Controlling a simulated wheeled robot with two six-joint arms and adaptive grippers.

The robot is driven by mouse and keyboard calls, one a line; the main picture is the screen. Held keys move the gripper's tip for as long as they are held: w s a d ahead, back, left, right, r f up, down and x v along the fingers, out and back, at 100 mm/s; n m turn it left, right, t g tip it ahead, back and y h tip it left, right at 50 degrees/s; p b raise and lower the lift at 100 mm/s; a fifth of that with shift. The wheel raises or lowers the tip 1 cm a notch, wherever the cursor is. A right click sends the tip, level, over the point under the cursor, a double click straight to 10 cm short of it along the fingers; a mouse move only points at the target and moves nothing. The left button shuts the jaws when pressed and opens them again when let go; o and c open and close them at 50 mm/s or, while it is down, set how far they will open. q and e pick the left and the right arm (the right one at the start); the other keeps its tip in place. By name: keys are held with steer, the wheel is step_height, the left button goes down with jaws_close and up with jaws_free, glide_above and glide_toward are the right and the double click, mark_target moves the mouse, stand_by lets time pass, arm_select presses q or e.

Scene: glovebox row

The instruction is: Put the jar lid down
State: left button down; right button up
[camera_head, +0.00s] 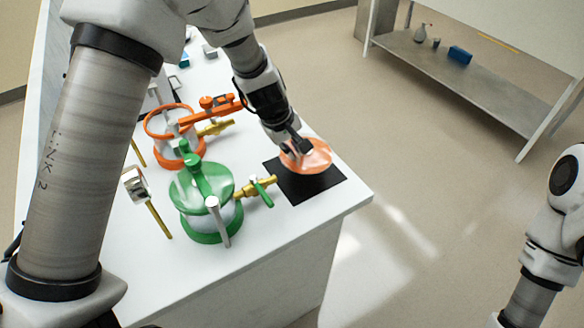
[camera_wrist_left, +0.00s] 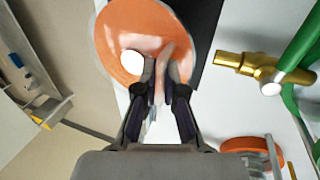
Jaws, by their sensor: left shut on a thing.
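The orange jar lid (camera_head: 312,156) is a round, shiny disc over the black mat (camera_head: 304,188) near the table's right corner. My left gripper (camera_head: 298,146) is shut on the lid; it comes down from above. In the left wrist view the lid (camera_wrist_left: 120,40) fills the upper left, and the fingers (camera_wrist_left: 166,80) close on a pale, upright part of it. The lid covers part of the mat (camera_wrist_left: 208,30). I cannot tell whether it touches the mat. My right gripper is outside the views; only part of my right arm shows.
The green jar (camera_head: 205,195) with a brass valve (camera_head: 250,187) stands left of the mat. The orange jar (camera_head: 180,152) stands behind it with an open-looking orange ring. The table's (camera_head: 270,232) front right edge is close. A metal shelf (camera_head: 470,85) stands across the floor.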

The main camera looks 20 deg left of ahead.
arm_select(q)
steer(key=f, duration=0.4)
steer(key=a+f+b, duration=0.1)
steer(key=f, duration=0.1)
steer(key=shift+w+f, duration=0.2)
steer(key=shift+w, duration=0.15)
steer(key=shift+s+d+r, duration=0.1)
steer(key=shift+s+d, duration=0.05)
steer(key=shift+d, duration=0.05)
steer(key=shift+f, duration=0.2)
steer(key=c, duration=1.3)
jaws_free()
steer(key=shift+a, duration=0.1)
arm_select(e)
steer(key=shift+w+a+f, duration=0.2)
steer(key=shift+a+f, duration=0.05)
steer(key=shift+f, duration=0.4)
arm_select(q)
steer(key=shift+r, duration=0.25)
steer(key=p+v, duration=0.2)
steer(key=v, duration=0.9)
steer(key=shift+r, duration=0.4)
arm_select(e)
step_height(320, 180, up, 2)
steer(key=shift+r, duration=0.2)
